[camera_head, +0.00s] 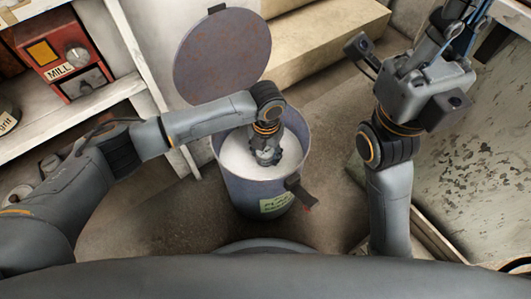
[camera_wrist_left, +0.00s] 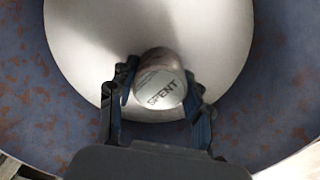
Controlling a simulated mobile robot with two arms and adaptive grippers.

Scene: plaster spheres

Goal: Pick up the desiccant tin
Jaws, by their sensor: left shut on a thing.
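The tin (camera_wrist_left: 160,78) is a small grey can with a pale lid marked SPENT. It shows in the left wrist view at the white powder (camera_wrist_left: 95,25) inside the drum. My left gripper (camera_wrist_left: 159,88) has a finger on each side of the tin and is shut on it. In the head view my left gripper (camera_head: 267,156) reaches down into the drum (camera_head: 240,190), and the tin is mostly hidden by it. I cannot tell whether the tin still touches the powder. My right gripper (camera_head: 455,50) is raised at the upper right, away from the drum; its fingers are unclear.
The drum's round rusty lid (camera_head: 222,52) stands open behind it. A latch (camera_head: 300,192) sticks out at its front right. A shelf (camera_head: 75,115) with a red MILL box (camera_head: 62,55) is at left. A pale block (camera_head: 320,40) lies behind. A worn panel (camera_head: 470,170) is at right.

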